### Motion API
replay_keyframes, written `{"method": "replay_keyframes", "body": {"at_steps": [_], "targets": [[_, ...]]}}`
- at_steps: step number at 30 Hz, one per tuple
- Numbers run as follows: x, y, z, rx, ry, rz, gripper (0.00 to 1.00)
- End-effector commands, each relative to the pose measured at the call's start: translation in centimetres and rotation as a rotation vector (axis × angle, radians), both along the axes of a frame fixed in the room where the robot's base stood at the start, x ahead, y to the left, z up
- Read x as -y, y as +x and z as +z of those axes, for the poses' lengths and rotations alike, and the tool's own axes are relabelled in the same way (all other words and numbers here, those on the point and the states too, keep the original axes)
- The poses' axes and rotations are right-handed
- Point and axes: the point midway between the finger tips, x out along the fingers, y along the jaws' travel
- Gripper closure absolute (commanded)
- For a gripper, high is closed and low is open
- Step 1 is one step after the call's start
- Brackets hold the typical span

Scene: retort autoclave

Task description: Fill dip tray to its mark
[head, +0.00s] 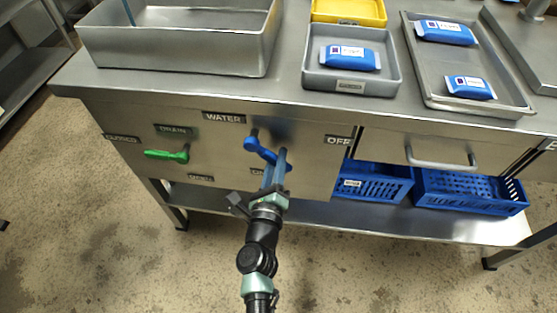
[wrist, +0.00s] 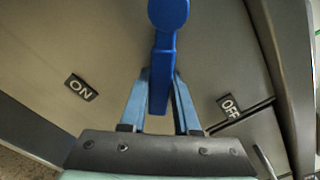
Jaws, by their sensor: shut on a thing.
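The dip tray (head: 180,53) is a large grey metal tank at the upper left of the counter in the head view. A thin blue strip (head: 129,12) shows at its inner wall; I cannot make out a water level or a mark. The blue water lever (head: 262,151) is on the front panel under the WATER label (head: 224,117). My gripper (head: 277,162) is shut on the lever, also seen in the wrist view (wrist: 160,82). The lever (wrist: 159,100) lies between the ON label (wrist: 81,87) and the OFF label (wrist: 229,105).
A green drain lever (head: 168,154) lies level at the left of the panel. A small grey tray (head: 391,75) and a larger tray (head: 437,98) hold blue packs. A yellow tray (head: 350,11) stands behind. A drawer handle (head: 440,160) juts out at right, above blue baskets (head: 470,200).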

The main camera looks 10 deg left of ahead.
Motion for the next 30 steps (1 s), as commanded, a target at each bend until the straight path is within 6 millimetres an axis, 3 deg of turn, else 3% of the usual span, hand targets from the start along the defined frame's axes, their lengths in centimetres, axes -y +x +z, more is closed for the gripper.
{"method": "replay_keyframes", "body": {"at_steps": [14,15,19,30], "targets": [[-0.24,-0.03,-0.09,-0.001,0.013,0.004,1.0],[-0.24,-0.03,-0.09,-0.001,0.013,0.004,0.67],[-0.21,-0.02,-0.08,-0.001,0.013,0.004,0.43],[-0.13,-0.27,-0.07,-0.001,0.013,0.001,0.4]]}}
